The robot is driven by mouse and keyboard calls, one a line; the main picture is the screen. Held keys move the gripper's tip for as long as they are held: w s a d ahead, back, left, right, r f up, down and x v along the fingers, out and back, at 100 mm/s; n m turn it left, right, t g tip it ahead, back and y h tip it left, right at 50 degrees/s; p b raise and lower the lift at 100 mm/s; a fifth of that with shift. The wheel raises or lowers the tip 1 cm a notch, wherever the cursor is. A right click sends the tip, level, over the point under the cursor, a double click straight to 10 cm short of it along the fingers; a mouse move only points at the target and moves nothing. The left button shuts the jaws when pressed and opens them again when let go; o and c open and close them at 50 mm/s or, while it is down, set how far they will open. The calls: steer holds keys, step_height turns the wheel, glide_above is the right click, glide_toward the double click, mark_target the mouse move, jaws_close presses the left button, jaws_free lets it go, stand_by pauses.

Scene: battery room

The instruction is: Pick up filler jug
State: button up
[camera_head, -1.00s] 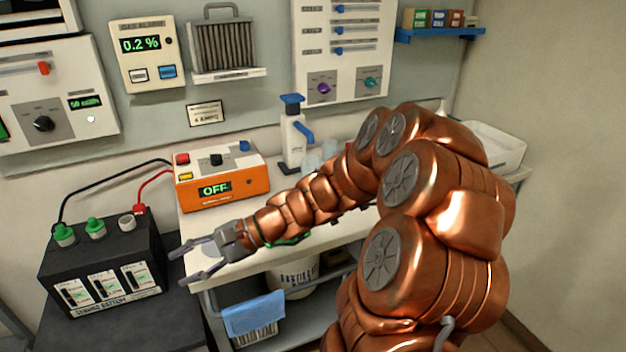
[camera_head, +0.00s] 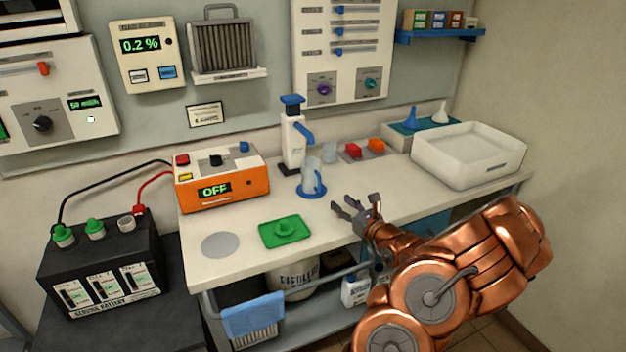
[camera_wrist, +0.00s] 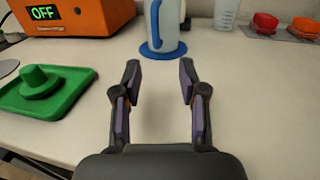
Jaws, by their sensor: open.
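The filler jug (camera_head: 311,176) is a translucent, pale container standing upright on a round blue base on the white bench. It also shows at the top of the wrist view (camera_wrist: 168,28), where a blue handle is on its near left side; its top is cut off there. My gripper (camera_head: 353,204) is open and empty, near the bench's front edge, to the right of and nearer than the jug. In the wrist view the spread fingers (camera_wrist: 160,68) point toward the jug, with bare bench between them. The jug is beyond the fingertips, not touched.
A green tray with a knob (camera_head: 287,230) lies left of my gripper. The orange unit reading OFF (camera_head: 221,182) and a white dispenser with blue top (camera_head: 293,142) stand behind. Red and orange pieces (camera_head: 364,148) and a white basin (camera_head: 468,156) are to the right.

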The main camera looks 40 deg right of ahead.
mark_target(320, 188)
steer(key=shift+w+d+p, duration=0.15)
steer(key=shift+w+p, duration=0.5)
steer(key=shift+w, duration=1.25)
steer(key=shift+w+d+p, duration=0.15)
steer(key=shift+w+p, duration=0.5)
steer(key=shift+w, duration=1.25)
steer(key=shift+w+d+p, duration=0.15)
steer(key=shift+w+p, duration=0.5)
steer(key=shift+w, duration=1.25)
steer(key=shift+c, duration=0.2)
jaws_close()
